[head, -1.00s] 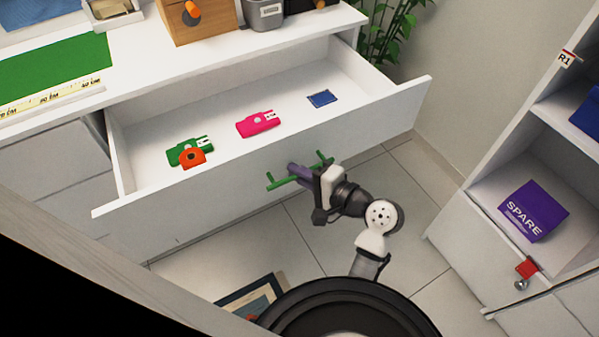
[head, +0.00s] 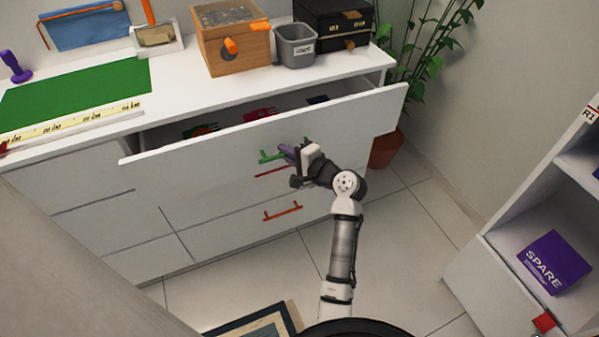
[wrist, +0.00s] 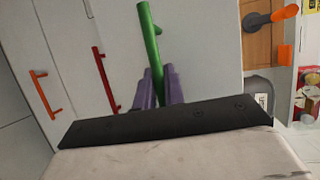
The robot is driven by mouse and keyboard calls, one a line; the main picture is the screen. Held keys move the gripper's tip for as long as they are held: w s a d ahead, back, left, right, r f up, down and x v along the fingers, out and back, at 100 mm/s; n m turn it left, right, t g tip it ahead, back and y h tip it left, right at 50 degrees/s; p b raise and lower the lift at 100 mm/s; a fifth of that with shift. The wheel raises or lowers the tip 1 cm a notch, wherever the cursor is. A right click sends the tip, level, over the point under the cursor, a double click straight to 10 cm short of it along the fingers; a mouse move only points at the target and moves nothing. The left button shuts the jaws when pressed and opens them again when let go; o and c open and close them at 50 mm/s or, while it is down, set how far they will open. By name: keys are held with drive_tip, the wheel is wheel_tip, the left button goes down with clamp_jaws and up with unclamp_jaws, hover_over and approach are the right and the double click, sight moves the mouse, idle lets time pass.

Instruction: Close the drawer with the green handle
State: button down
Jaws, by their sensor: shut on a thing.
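The top drawer (head: 350,117) of the white dresser is partly open, with a narrow gap showing behind its front. Its green handle (head: 268,158) is on the drawer front. My gripper (head: 286,151) is at the handle, its purple fingers shut around the green bar. In the wrist view the green handle (wrist: 149,35) stands between the two purple fingers (wrist: 160,88). Inside the drawer, a green item (head: 201,131), a pink item (head: 260,114) and a blue item (head: 317,99) show only in part.
Below are drawers with a red handle (head: 271,171) and an orange handle (head: 282,211). On the dresser top stand a wooden box (head: 232,45), a grey bin (head: 295,50) and a black box (head: 335,25). A white shelf (head: 480,262) with a purple box (head: 553,262) stands at right. Floor between is clear.

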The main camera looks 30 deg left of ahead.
drive_tip(key=w+a, duration=0.4)
drive_tip(key=w+a+b, duration=0.1)
drive_tip(key=a, duration=0.2)
drive_tip(key=shift+w+a, duration=0.1)
drive_tip(key=shift+w, duration=0.3)
drive_tip(key=shift+r, duration=0.15)
drive_tip(key=shift+w+a, duration=0.1)
drive_tip(key=c, duration=1.8)
unclamp_jaws()
drive_tip(key=b+v, duration=0.1)
drive_tip(key=v, duration=1.2)
drive_tip(key=shift+d, duration=0.4)
